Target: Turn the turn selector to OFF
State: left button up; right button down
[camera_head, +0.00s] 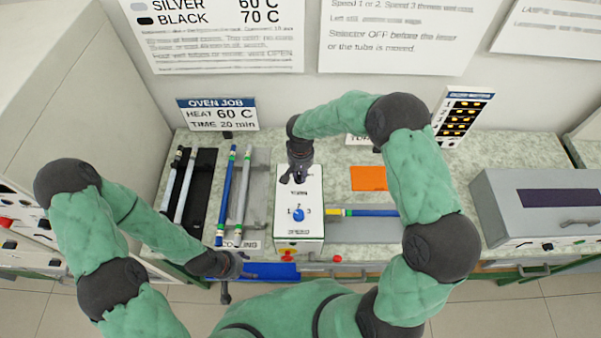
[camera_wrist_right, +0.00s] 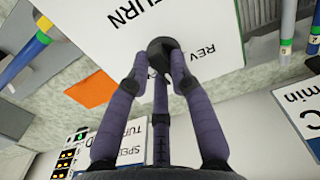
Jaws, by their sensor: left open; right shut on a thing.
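The turn selector is a dark round knob (camera_wrist_right: 160,47) on the top face of a white box (camera_head: 287,238). In the right wrist view, the word TURN is printed on one side of it and REV beside it. My right gripper (camera_head: 294,180) reaches down onto the far end of the box, and its fingers close around the knob. Its fingers hide much of the knob, so I cannot tell where it points. My left gripper (camera_head: 229,284) is open and empty, low at the front edge of the bench, apart from the box.
A blue knob (camera_head: 298,215) marked with numbers sits nearer on the same box. Racks with several rods stand left of it; a blue rod (camera_head: 370,212) lies right. An orange patch (camera_head: 368,178) is behind. A grey oven-like box (camera_head: 535,208) stands far right.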

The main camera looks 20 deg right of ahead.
aim_at(300, 175)
jog(key=shift+f+m+b, duration=0.1)
jog(key=shift+m+b, duration=0.2)
jog(key=shift+b, duration=0.55)
jog(key=c, duration=1.1)
grip_release()
notch_tip(300, 175, up, 12)
